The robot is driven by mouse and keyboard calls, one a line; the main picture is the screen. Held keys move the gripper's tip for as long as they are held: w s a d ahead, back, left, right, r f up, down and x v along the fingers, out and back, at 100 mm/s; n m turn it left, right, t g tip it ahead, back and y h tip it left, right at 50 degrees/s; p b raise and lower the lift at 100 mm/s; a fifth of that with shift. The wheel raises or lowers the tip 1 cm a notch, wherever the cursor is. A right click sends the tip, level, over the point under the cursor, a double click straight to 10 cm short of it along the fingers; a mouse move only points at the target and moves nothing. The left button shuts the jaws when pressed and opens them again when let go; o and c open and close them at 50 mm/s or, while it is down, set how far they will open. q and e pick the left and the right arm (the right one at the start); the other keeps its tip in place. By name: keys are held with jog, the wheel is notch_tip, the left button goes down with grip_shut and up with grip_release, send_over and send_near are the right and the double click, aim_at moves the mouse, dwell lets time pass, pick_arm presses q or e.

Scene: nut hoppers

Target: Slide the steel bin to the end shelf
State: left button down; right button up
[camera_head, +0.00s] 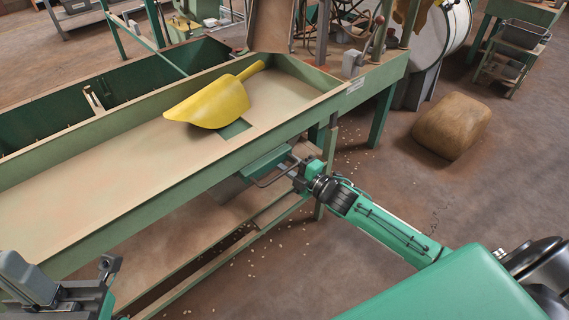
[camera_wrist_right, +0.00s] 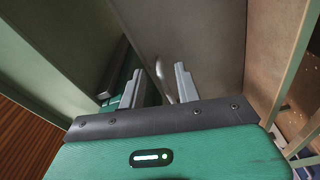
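A grey steel surface, which I take to be the steel bin (camera_head: 228,190), shows partly under the green hopper table in the head view. In the right wrist view a grey metal wall (camera_wrist_right: 205,40) fills the middle. My right gripper (camera_head: 293,172) is at the table's near side, beside a bent metal handle (camera_head: 272,181). In the wrist view its fingers (camera_wrist_right: 158,88) are apart, with a bright metal bar (camera_wrist_right: 161,80) showing between them; contact is unclear. My left gripper (camera_head: 68,275) is open and empty at the lower left. Most of the bin is hidden by the table and my arm.
A yellow scoop (camera_head: 215,101) lies on the hopper floor beside a square opening (camera_head: 234,129). A lower shelf (camera_head: 180,255) runs under the table, with nuts scattered around. A brown sack (camera_head: 451,126) stands on the floor at right. A green table leg (camera_head: 382,115) is near the corner.

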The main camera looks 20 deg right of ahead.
jog(key=shift+w+a, duration=0.15)
jog(key=shift+w, duration=0.2)
grip_shut()
dwell(1.3)
